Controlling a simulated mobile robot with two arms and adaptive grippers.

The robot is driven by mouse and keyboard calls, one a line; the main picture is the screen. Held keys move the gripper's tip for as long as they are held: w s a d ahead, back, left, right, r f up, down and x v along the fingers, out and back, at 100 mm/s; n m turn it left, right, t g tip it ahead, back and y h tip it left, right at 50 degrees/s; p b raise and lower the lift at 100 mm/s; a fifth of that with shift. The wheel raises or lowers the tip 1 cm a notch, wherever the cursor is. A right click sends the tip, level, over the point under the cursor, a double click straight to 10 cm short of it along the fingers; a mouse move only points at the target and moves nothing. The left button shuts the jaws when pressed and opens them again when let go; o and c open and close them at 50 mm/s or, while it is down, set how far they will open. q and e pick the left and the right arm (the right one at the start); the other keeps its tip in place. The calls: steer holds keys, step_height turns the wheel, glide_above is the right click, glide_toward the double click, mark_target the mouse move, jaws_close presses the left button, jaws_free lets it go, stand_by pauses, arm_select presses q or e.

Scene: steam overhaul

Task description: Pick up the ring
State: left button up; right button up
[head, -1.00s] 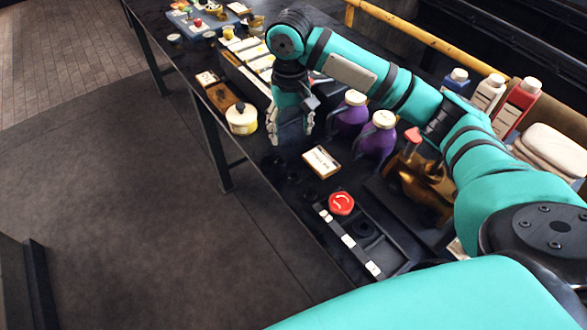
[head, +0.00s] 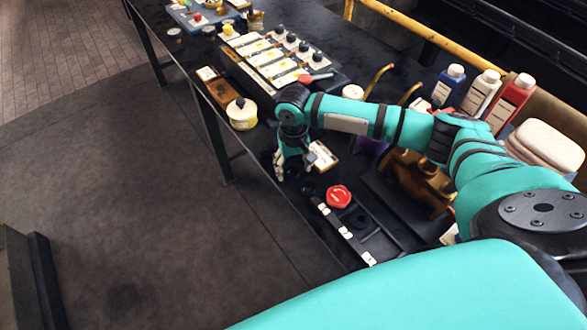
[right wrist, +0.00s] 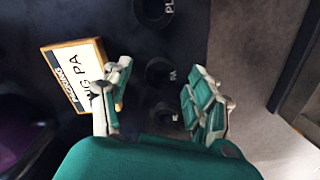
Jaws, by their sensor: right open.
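Several dark rings lie in a row on the dark bench. In the right wrist view one ring (right wrist: 160,72) sits between my open fingers, a second (right wrist: 165,112) is nearer the palm, and a third (right wrist: 153,10) is beyond the fingertips. Small white letters stand beside them; I cannot tell which ring is meant. In the head view a dark ring (head: 308,188) shows just below my right gripper (head: 292,172), which points down, open and empty; it also shows in the right wrist view (right wrist: 158,82). My left gripper is not in view.
A wood-edged packing card (right wrist: 72,76) lies close beside one finger. A red round part (head: 338,196) sits by a black tray (head: 385,240). A yellow-white pot (head: 241,114) and a brass valve body (head: 420,185) stand nearby. The bench's front edge is close to the gripper.

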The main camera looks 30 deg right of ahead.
steer(key=shift+f, duration=0.3)
steer(key=c, duration=0.9)
steer(key=shift+r, duration=0.1)
steer(key=shift+c, duration=0.2)
